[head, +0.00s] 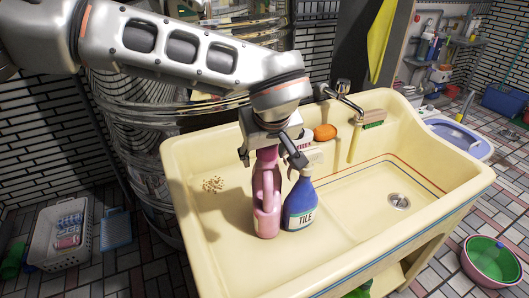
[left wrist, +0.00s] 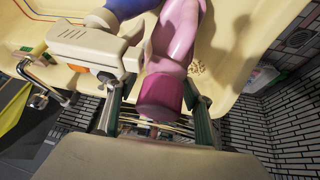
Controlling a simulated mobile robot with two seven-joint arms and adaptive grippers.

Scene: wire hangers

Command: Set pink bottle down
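The pink bottle (head: 266,208) stands upright on the left part of the cream sink (head: 205,225). My left gripper (head: 270,158) is above it, pointing down, with its fingers spread on either side of the bottle's top. In the left wrist view, the dark pink cap (left wrist: 160,95) is between the two fingers (left wrist: 155,112), with gaps visible on both sides. The pink body (left wrist: 178,35) extends away from the fingers. My right gripper is not in view.
A blue spray bottle (head: 300,206) stands close to the pink bottle's right; its pale head (left wrist: 92,50) is near one finger. An orange sponge (head: 325,132) and a faucet (head: 342,88) are at the sink's back. The basin around the drain (head: 398,201) is clear.

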